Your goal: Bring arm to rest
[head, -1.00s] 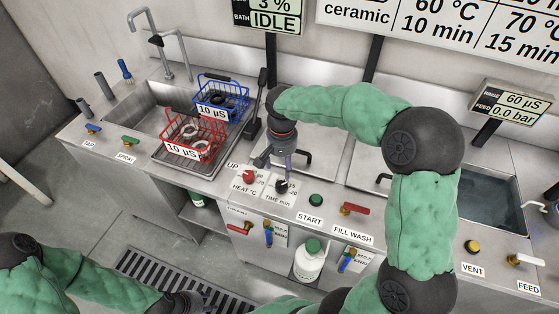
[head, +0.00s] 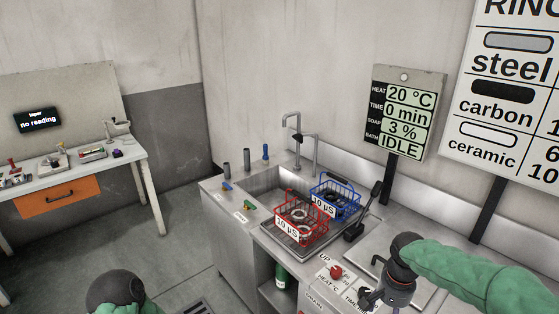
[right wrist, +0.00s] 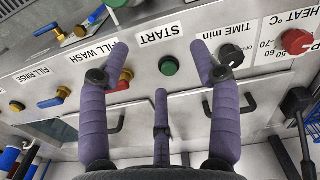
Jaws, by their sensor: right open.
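My right gripper (head: 368,298) is at the panel's TIME min dial, in the lower right of the head view. In the right wrist view its purple fingers (right wrist: 158,52) are spread with nothing between them. The black TIME knob (right wrist: 231,55) is just beside one fingertip, and I cannot tell whether they touch. The green START button (right wrist: 169,66) shows between the fingers. The red HEAT knob (head: 336,271) is left of the gripper in the head view. Of my left arm, only a dark joint (head: 115,287) and green sleeve show at the bottom left; its gripper is out of view.
Red (head: 301,222) and blue (head: 335,198) wire baskets stand at the sink (head: 262,189). A display (head: 402,118) reads 20 °C, 0 min, 3 %, IDLE. A side table (head: 90,175) holds small items at left. Valve handles, including a red one (right wrist: 117,83), line the panel.

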